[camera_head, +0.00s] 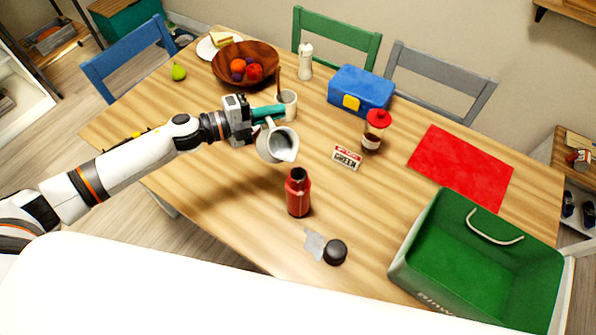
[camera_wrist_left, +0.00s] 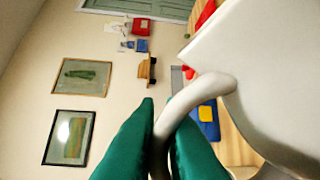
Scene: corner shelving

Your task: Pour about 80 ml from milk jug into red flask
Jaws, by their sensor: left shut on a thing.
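My left gripper (camera_head: 268,112) comes in from the left and is shut on the handle of the milk jug (camera_head: 274,150), a pale metal-looking pitcher. It holds the jug above the table, tilted a little, with the spout toward the lower right. In the left wrist view the green fingers (camera_wrist_left: 158,140) close around the jug's handle (camera_wrist_left: 185,105), and the white jug body (camera_wrist_left: 262,75) fills the right side. The red flask (camera_head: 298,194) stands upright and open on the table, below and slightly right of the jug, apart from it. My right gripper is not in view.
A dark cap (camera_head: 335,252) lies by a pale spill-like patch (camera_head: 314,243) near the flask. A mug (camera_head: 288,103) stands just behind the jug. A small sign (camera_head: 347,158), a red-lidded jar (camera_head: 371,142) and a green bin (camera_head: 420,240) are to the right.

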